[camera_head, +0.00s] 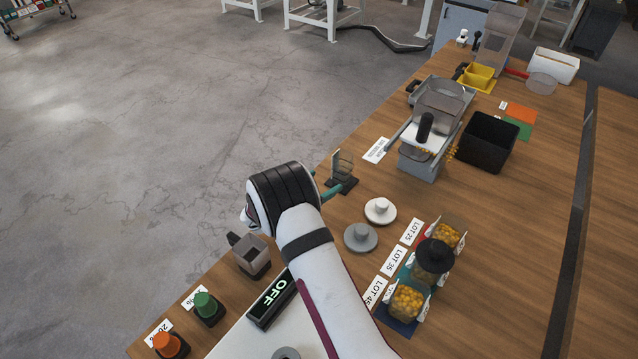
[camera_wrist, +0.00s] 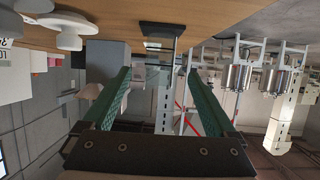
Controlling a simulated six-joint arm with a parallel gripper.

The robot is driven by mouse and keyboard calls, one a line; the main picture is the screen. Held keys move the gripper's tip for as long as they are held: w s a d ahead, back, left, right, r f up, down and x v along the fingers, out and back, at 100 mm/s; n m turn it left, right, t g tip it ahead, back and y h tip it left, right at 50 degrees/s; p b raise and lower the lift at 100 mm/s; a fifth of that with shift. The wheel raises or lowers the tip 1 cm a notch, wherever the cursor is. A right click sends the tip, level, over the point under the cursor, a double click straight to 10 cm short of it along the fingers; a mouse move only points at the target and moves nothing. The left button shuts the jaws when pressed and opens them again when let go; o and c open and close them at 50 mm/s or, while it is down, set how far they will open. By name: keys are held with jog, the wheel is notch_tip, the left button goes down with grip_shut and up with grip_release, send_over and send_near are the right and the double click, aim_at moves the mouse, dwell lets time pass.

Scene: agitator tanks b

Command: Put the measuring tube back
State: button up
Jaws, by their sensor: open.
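A small clear vessel, which looks like the measuring tube (camera_head: 343,161), stands upright on a dark base (camera_head: 347,184) near the table's left edge. In the wrist view, where the table is at the top, a dark base (camera_wrist: 163,29) with thin posts shows, and a faint clear shape (camera_wrist: 154,74) lies between the fingers. My gripper (camera_head: 335,192) has green fingers beside the dark base. In the wrist view my gripper (camera_wrist: 160,77) is open, its fingers apart on either side of the clear shape. I cannot tell whether they touch it. My wrist hides part of the gripper in the head view.
A clear square cup (camera_head: 252,251) stands left of my arm. White (camera_head: 381,211) and grey (camera_head: 360,238) knobbed discs lie to the right. Lot jars (camera_head: 407,302) stand front right. A grey machine (camera_head: 425,148) and black bin (camera_head: 487,142) are farther back.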

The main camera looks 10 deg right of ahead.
jog(key=shift+v, duration=0.75)
jog(key=s+d+r+g, duration=0.3)
jog(key=s+r, duration=0.2)
jog(key=s, duration=0.2)
jog(key=s+d+r+m+g+y, duration=0.1)
jog(key=s+d+r+g, duration=0.25)
jog(key=s, duration=0.35)
jog(key=s+d+r+g, duration=0.2)
jog(key=s+d+r, duration=0.1)
jog(key=s+r, duration=0.3)
jog(key=s+a+n+y, duration=0.1)
jog(key=s+a+y, duration=0.2)
jog(key=s, duration=0.4)
jog(key=s+a+n+y, duration=0.2)
jog(key=s+a, duration=0.3)
jog(key=s, duration=0.3)
jog(key=s+a+n+g+y, duration=0.1)
jog(key=s+a+y, duration=0.3)
jog(key=s, duration=0.3)
jog(key=shift+s+r+y, duration=0.35)
jog(key=shift+r+y, duration=0.05)
jog(key=shift+y, duration=0.2)
